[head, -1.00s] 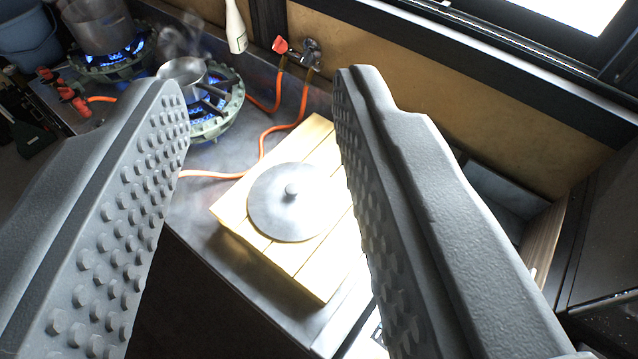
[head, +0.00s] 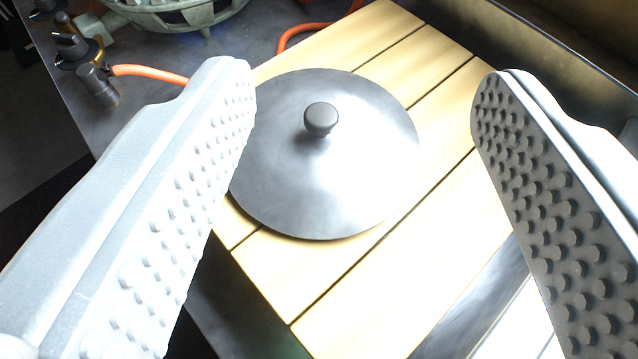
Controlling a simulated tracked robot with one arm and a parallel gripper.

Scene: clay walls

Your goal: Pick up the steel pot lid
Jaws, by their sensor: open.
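The steel pot lid (head: 345,185) is a round grey disc with a dark round knob (head: 321,119) at its middle. It lies flat, knob up, on a slatted wooden board (head: 440,215). My gripper (head: 362,90) is open and empty, its two studded fingers spread wide on either side of the lid in the picture. The left finger overlaps the lid's left edge in the picture, and the right finger is over the board to the right of the lid. I cannot tell exactly how high the fingers are above the lid.
A green gas burner (head: 185,12) stands at the top left. An orange hose (head: 150,73) runs from a valve (head: 98,82) at the left and behind the board. The metal counter's edge runs down the left, with dark space beyond. A wall rises at the upper right.

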